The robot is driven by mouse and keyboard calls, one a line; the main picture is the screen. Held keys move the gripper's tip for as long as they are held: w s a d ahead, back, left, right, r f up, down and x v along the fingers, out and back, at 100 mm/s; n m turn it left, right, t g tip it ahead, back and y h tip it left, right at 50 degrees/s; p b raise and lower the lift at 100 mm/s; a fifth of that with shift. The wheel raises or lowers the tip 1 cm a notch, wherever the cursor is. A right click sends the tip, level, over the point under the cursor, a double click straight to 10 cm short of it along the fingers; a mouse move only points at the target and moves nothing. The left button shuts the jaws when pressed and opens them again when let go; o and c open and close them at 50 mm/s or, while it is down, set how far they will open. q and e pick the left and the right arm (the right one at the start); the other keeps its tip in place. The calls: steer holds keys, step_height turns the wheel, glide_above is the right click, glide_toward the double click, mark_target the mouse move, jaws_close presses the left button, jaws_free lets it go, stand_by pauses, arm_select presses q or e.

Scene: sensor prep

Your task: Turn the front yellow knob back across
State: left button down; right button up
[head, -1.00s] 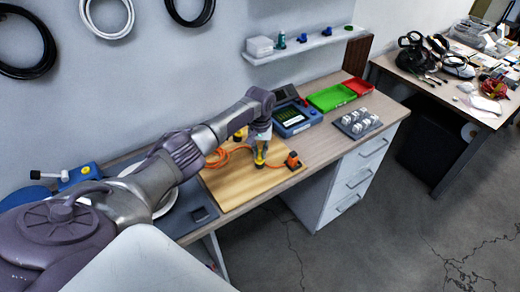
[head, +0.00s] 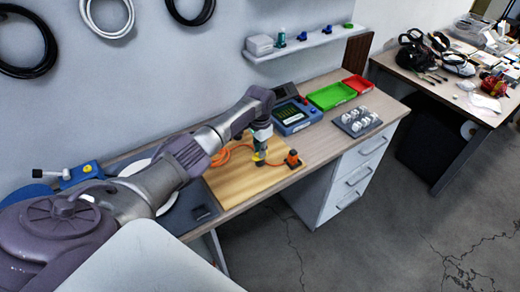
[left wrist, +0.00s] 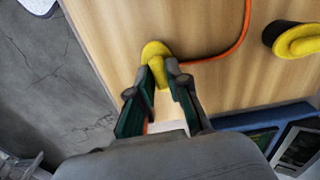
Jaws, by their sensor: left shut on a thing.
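The front yellow knob (left wrist: 154,49) sits on the wooden board (left wrist: 110,25), with the board's front edge to its left in the left wrist view. My left gripper (left wrist: 163,68) is shut on this knob, one finger on each side of its grip. In the head view, my left gripper (head: 260,157) points down onto the board, and only a little of the front knob shows beneath it. A second yellow knob on a dark base (left wrist: 297,40) stands farther back on the board. My right gripper is not in view.
An orange cable (left wrist: 230,48) curves over the board between the knobs. An orange and black block (head: 292,159) stands at the board's right edge. A blue device (head: 296,115), a green tray (head: 332,96) and a grey rack of white pieces (head: 356,122) lie to the right.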

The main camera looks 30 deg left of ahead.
arm_select(q)
steer(key=shift+w+r+m, duration=0.1)
steer(key=shift+r+m, duration=0.05)
steer(key=shift+m, duration=0.25)
steer(key=c, duration=1.1)
jaws_free()
step_height(320, 180, up, 12)
steer(key=shift+f, duration=0.1)
